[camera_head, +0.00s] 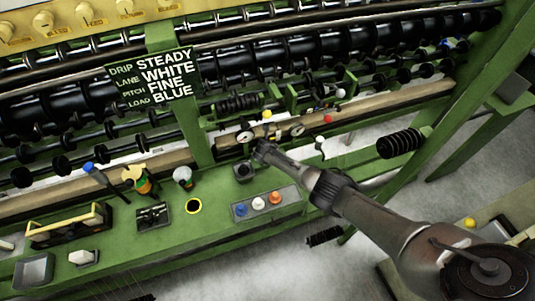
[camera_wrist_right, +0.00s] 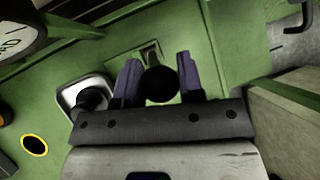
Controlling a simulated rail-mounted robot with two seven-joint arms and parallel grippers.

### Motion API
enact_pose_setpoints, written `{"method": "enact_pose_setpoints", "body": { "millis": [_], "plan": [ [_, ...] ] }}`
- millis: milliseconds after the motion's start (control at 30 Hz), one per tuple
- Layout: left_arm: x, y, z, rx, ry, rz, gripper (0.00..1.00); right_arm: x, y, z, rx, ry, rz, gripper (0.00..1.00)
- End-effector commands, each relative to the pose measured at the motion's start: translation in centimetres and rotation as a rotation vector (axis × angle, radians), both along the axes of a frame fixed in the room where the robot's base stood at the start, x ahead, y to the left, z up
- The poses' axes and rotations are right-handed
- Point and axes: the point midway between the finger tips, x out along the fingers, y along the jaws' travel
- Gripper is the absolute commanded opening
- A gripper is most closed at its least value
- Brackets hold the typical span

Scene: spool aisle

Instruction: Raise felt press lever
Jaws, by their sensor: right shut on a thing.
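In the wrist view, a round black knob (camera_wrist_right: 160,84) sits between the two fingers of my right gripper (camera_wrist_right: 157,78). It appears to be the top of the felt press lever, with a small slotted plate (camera_wrist_right: 148,52) on the green panel behind it. The gripper is shut on this knob. In the head view, my right gripper (camera_head: 262,150) reaches the green machine panel below the dials and hides the lever. My left gripper is not in view.
A black knob on a metal plate (camera_wrist_right: 84,98) stands close left of the fingers. A dial (camera_head: 245,136), a button box (camera_head: 262,203), a yellow-ringed hole (camera_head: 193,206) and a sign (camera_head: 152,78) are nearby. Rollers run behind.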

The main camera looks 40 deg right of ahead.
Motion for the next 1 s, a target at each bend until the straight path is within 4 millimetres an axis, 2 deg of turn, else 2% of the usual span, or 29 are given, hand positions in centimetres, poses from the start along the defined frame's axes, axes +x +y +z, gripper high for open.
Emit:
{"method": "enact_pose_setpoints", "body": {
  "millis": [133, 167, 400, 667, 1000],
  "plan": [
    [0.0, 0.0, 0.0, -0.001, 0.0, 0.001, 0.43, 0.2, 0.0, 0.2, -0.001, -0.007, 0.003, 0.0],
    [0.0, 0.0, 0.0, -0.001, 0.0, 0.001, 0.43, 0.2, 0.0, 0.2, -0.001, -0.007, 0.003, 0.37],
    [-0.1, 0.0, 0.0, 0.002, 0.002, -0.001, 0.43, 0.1, 0.0, 0.1, -0.001, -0.004, 0.002, 0.6],
    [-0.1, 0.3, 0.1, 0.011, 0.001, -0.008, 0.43, 0.0, 0.1, 0.2, 0.0, -0.002, 0.001, 0.6],
    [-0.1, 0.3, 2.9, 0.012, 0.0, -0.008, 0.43, -1.2, 1.4, 3.1, 0.0, -0.003, 0.004, 0.6]
  ]
}}
